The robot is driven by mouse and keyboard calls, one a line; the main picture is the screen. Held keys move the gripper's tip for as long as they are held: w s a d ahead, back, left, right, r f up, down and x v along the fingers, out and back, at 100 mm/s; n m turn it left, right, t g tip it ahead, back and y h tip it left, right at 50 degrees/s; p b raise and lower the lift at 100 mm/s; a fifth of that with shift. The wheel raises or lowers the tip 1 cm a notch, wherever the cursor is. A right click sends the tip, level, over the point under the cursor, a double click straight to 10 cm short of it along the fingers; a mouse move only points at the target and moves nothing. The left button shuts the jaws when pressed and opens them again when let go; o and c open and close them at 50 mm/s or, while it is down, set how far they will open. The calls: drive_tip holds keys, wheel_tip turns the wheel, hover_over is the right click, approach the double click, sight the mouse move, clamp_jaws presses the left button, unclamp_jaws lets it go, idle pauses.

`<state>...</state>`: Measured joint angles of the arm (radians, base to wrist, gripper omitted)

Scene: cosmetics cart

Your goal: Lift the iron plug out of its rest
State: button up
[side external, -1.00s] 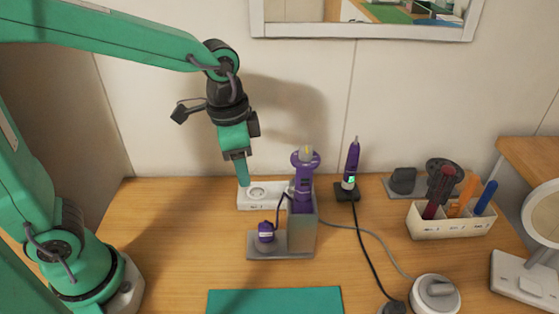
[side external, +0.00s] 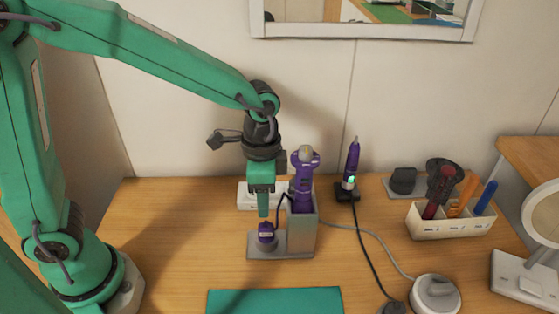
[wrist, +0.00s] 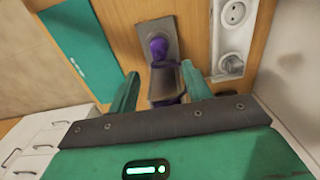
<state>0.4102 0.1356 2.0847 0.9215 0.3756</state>
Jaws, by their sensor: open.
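The iron plug (side external: 266,232) is small and purple. It sits upright on the left part of its grey rest (side external: 256,252), left of the grey holder (side external: 302,236) with the purple iron (side external: 306,180). My gripper (side external: 263,214) points down just above the plug in the side view. In the wrist view the fingers (wrist: 160,88) are spread, with purple and grey parts showing between and beyond them. The purple plug (wrist: 159,47) shows there against the grey rest plate (wrist: 157,22). I see no hold on it; the exact gap to the fingertips cannot be told.
A white power strip (side external: 246,196) lies behind the rest. A dark cable (side external: 281,206) runs close by the plug. A purple pen-like tool (side external: 352,165) stands to the right. A teal mat (side external: 275,300) lies in front. The wood left of the rest is clear.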

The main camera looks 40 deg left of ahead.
sight(266, 222)
drive_tip(key=shift+f, duration=1.6)
drive_tip(key=shift+f, duration=0.1)
drive_tip(key=shift+d+f, duration=0.15)
drive_tip(key=shift+f, duration=2.35)
drive_tip(key=c, duration=1.1)
drive_tip(key=shift+o, duration=0.2)
drive_tip(key=shift+r, duration=0.15)
clamp_jaws()
